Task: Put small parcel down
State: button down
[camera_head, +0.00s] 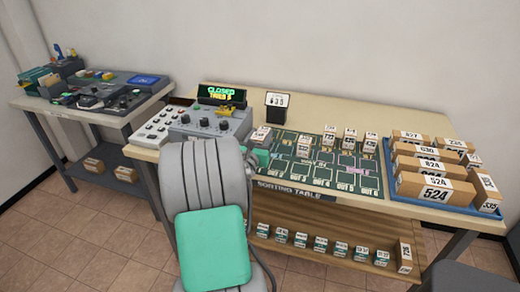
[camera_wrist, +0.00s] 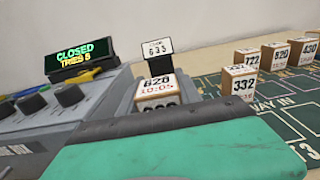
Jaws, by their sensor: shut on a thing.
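The small parcel (camera_head: 262,137) is a little box with a white label, at the right end of the grey console. In the wrist view the parcel (camera_wrist: 156,90) reads 620 and 10:05, and stands upright just beyond the green and black gripper body. My gripper (camera_head: 258,148) is shut on it; the fingertips and the parcel's lower part are largely hidden. The sorting table (camera_head: 296,190) has a dark green grid with marked slots, just right of my gripper. I cannot tell whether the parcel touches the surface under it.
Several small parcels, one marked 332 (camera_wrist: 240,84), stand on the grid. A blue tray (camera_head: 388,160) of larger boxes is at the right. The console (camera_head: 207,127) and a CLOSED display (camera_head: 221,94) are left; a number sign (camera_head: 275,101) stands behind. Front grid slots look empty.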

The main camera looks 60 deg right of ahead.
jog(key=shift+w+d+f, duration=0.2)
jog(key=shift+d+f, duration=0.05)
jog(key=shift+f, duration=0.15)
jog(key=shift+w+d+f+b, duration=0.15)
jog(key=shift+f+b, duration=0.35)
jog(key=shift+f, duration=1.15)
jog(key=shift+f, duration=0.25)
jog(key=c, duration=0.8)
grip_release()
jog(key=shift+r, duration=0.1)
jog(key=shift+c, duration=0.2)
